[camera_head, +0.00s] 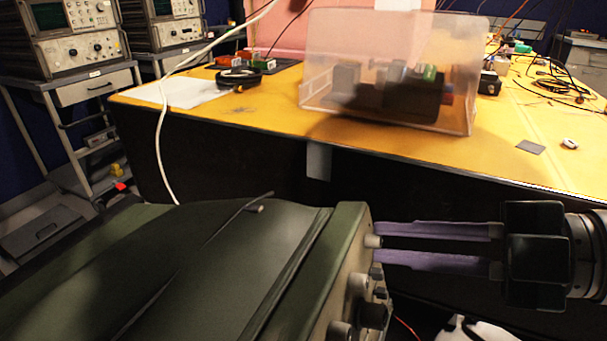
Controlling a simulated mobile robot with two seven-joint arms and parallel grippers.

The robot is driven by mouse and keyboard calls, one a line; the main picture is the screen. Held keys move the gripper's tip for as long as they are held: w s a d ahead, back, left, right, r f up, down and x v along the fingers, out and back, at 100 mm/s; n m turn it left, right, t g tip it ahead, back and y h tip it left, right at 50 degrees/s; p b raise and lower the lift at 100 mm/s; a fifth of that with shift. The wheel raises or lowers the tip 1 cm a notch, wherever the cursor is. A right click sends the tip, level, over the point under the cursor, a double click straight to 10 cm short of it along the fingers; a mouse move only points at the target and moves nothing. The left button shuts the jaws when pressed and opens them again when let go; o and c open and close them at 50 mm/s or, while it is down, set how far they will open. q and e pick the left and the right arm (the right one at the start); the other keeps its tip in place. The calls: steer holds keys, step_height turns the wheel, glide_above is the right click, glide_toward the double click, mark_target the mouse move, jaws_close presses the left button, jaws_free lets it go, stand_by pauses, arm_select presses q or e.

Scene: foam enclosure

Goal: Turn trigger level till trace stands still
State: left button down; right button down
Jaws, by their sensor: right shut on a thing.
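A dark green instrument case (190,265) fills the lower left and middle in the head view. Its front panel (345,285) faces right and is seen nearly edge-on. Several knobs stick out of it. My right gripper (378,242) reaches in from the right with two purple fingers. It is shut on a small light knob (372,241) near the panel's top, with one finger above it and one below. The screen and trace are hidden by the angle, and I cannot read the knob's label. My left gripper is not in view.
A yellow-topped bench (250,118) stands behind the case, bearing a clear plastic box (400,112) and loose cables. Two oscilloscopes (68,38) (160,22) stand on carts at the left.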

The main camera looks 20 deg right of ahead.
steer(key=n+p, duration=0.1)
steer(key=n, duration=0.2)
steer(key=shift+r, duration=0.1)
steer(key=n+p, duration=0.1)
steer(key=n, duration=0.8)
steer(key=shift+g, duration=0.3)
steer(key=shift+n, duration=1.3)
steer(key=c, duration=1.1)
jaws_free()
steer(key=shift+c, duration=0.2)
